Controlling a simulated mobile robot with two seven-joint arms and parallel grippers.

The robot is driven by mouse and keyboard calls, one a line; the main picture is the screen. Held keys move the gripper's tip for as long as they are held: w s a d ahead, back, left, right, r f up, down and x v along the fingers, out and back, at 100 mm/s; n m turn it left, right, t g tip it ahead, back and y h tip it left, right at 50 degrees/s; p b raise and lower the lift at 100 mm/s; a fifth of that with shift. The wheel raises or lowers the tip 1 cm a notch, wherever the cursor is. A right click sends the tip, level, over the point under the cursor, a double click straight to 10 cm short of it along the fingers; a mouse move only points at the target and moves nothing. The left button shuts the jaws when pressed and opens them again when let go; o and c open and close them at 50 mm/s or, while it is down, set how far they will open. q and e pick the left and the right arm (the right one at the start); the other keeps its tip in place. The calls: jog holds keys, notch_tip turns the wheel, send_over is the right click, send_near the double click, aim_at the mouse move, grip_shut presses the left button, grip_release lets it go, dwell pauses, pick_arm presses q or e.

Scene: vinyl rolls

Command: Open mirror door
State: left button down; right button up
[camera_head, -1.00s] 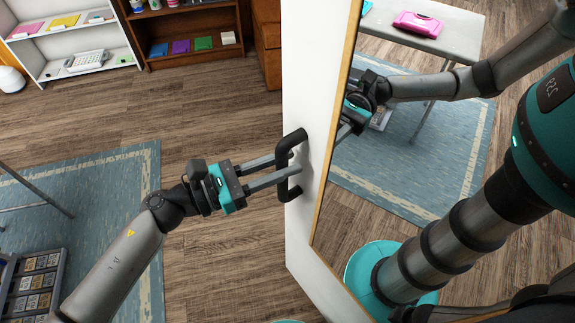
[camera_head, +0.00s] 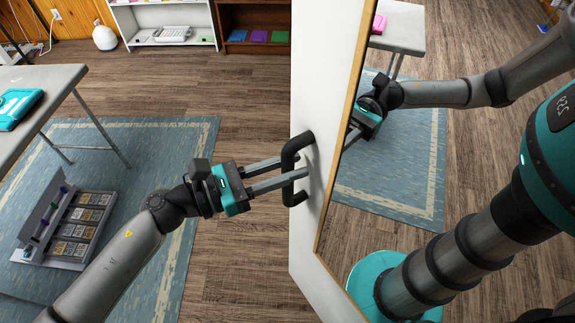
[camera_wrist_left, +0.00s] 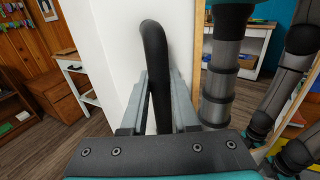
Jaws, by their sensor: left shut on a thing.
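The mirror door is a white panel (camera_head: 318,75) with a wood-framed mirror (camera_head: 385,225) on its right side, standing edge-on in the middle of the head view. A black handle (camera_head: 290,160) sticks out from the white side. My left gripper (camera_head: 302,168) comes in from the left, with its fingers around the handle and shut on it. In the left wrist view, the black handle (camera_wrist_left: 157,70) rises between the two grey fingers. My right gripper is not seen directly. The mirror shows my own arm and column reflected.
A grey table (camera_head: 55,85) with a teal case (camera_head: 15,105) stands at the left. A tray of small items (camera_head: 75,225) lies on the blue rug (camera_head: 195,150). White and brown shelves (camera_head: 160,22) stand at the back. Bare wood floor lies left of the door.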

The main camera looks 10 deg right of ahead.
pick_arm(q)
jog(key=c, duration=0.7)
grip_release()
jog(key=shift+a, duration=0.1)
jog(key=b+v, duration=0.3)
jog(key=v, duration=1.2)
jog(key=shift+s, duration=0.1)
